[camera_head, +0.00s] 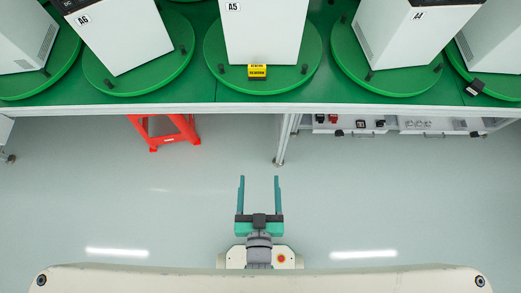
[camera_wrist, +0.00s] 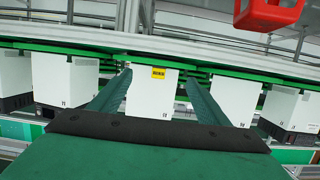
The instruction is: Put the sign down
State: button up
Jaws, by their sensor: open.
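A small yellow sign (camera_head: 257,71) with black markings is at the foot of the white box labelled A5 (camera_head: 262,35), by the front rim of its green turntable (camera_head: 225,74). The sign also shows in the wrist view (camera_wrist: 158,73), against the white box and between my fingers in the picture. I cannot tell whether it touches the box. My gripper (camera_head: 259,182) is open and empty over the floor, well short of the table edge, with its two teal fingers pointing at the A5 turntable. In the wrist view the scene appears upside down.
White boxes A6 (camera_head: 124,32) and A4 (camera_head: 403,35) stand on neighbouring green turntables. A red stool (camera_head: 166,132) is under the table, left of centre. A table leg (camera_head: 284,140) stands right of it, beside a low shelf (camera_head: 395,124). The floor before the table is clear.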

jog(key=r+v, duration=0.1)
jog(key=v, duration=0.7)
jog(key=shift+d+r, duration=0.2)
jog(key=shift+r, duration=0.1)
dwell(1.7)
